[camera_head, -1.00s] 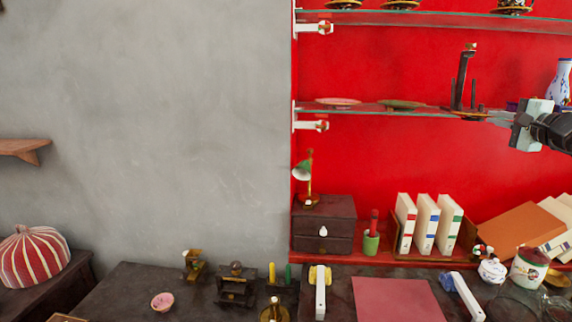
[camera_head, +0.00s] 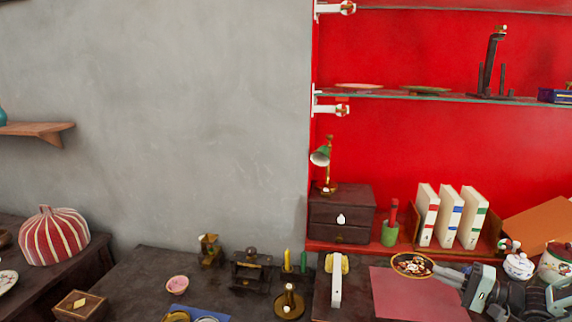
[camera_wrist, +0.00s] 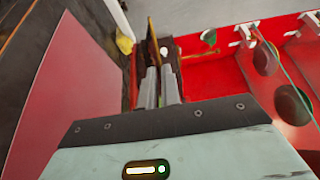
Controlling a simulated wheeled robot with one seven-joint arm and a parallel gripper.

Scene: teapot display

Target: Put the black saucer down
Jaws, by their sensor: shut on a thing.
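The black saucer (camera_head: 412,265), dark with a gold rim and a flowery pattern, is held over the back left part of the pink mat (camera_head: 425,300) on the dark desk. My gripper (camera_head: 436,268) reaches in from the right and is shut on the saucer's right edge. In the wrist view the saucer (camera_wrist: 153,40) shows almost edge-on, as a thin plate between the fingertips (camera_wrist: 158,70). I cannot tell how far it is above the mat.
Behind stand white binders (camera_head: 450,215), a green cup (camera_head: 389,232) and a dark drawer box (camera_head: 341,212). A white upright bar (camera_head: 336,285) stands left of the mat. Jars (camera_head: 518,265) stand to the right. The front of the mat looks clear.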

